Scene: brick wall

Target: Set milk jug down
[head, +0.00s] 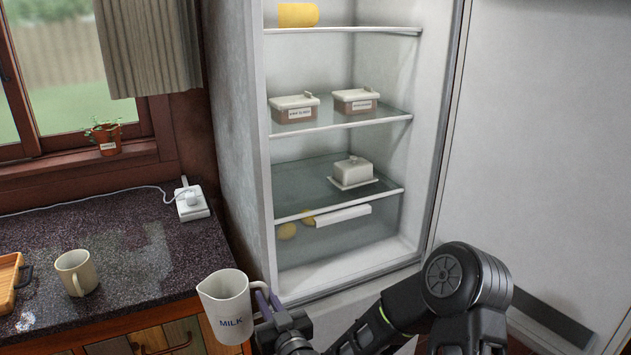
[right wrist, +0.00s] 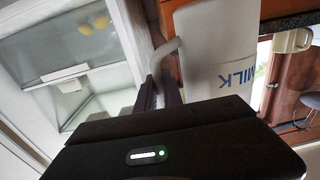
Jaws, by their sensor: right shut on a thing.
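The white milk jug (head: 227,309), marked MILK, is upright in the head view, in front of the counter's right front edge. My right gripper (head: 266,301) is shut on the jug's handle, at the jug's right side. In the right wrist view the jug (right wrist: 212,55) and its pale handle (right wrist: 167,50) show sideways, with the gripper's dark fingers (right wrist: 160,92) at the handle. The jug seems held in the air. The dark speckled counter (head: 140,245) is behind and left of it. My left gripper is not in view.
A beige mug (head: 76,272) and a wooden tray (head: 9,283) stand on the counter's left part. A white socket block (head: 191,204) with a cable is at its back right. The open fridge (head: 340,239) holds lidded containers and a butter dish (head: 353,171). The counter's middle and right are clear.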

